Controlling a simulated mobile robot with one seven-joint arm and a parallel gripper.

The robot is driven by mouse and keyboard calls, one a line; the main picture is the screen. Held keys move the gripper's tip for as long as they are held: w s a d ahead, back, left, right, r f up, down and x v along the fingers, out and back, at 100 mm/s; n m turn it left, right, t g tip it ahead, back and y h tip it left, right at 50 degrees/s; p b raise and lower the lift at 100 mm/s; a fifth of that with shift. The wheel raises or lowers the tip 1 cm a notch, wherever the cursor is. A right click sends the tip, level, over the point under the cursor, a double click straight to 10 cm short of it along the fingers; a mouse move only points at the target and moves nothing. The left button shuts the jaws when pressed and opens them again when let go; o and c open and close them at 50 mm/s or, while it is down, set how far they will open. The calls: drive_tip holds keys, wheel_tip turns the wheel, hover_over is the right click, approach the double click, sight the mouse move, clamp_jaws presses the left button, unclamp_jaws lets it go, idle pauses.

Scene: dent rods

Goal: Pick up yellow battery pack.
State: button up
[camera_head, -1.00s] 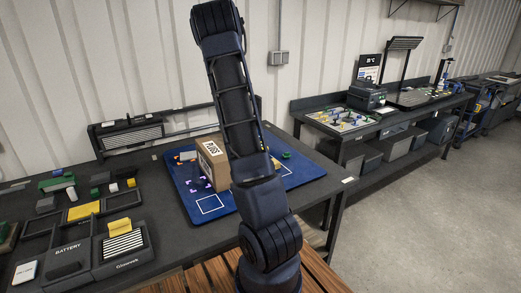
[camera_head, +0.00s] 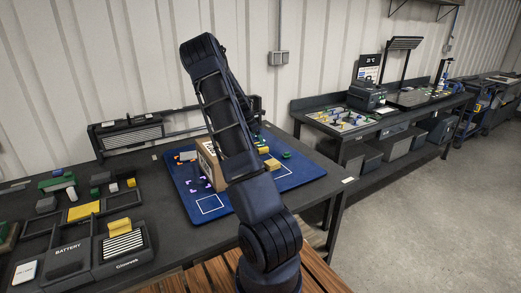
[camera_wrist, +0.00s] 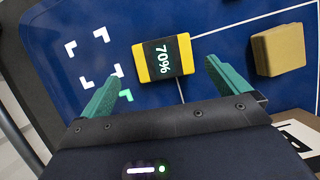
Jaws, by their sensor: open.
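In the wrist view, the yellow battery pack (camera_wrist: 143,64) lies on the blue mat (camera_wrist: 215,20). It has a dark band reading "70%". My gripper (camera_wrist: 163,70) is open, with its two teal fingers apart on either side of the pack's near side. The pack sits just beyond the fingertips, roughly centred between them, and nothing is held. In the head view my arm hides the gripper, and I cannot make out this pack with certainty.
A tan block (camera_wrist: 278,50) lies right of the pack. White corner marks are on the mat to its left. In the head view, a cardboard box (camera_head: 207,163) stands on the mat, partly behind my arm. Trays and a yellow block (camera_head: 119,227) are at left.

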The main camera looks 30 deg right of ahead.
sight(260, 145)
drive_tip(key=x, duration=0.4)
drive_tip(key=shift+s+a, duration=0.2)
drive_tip(key=shift+s, duration=0.05)
drive_tip(key=shift+d+f, duration=0.25)
drive_tip(key=shift+f, duration=0.4)
drive_tip(key=c, duration=1.1)
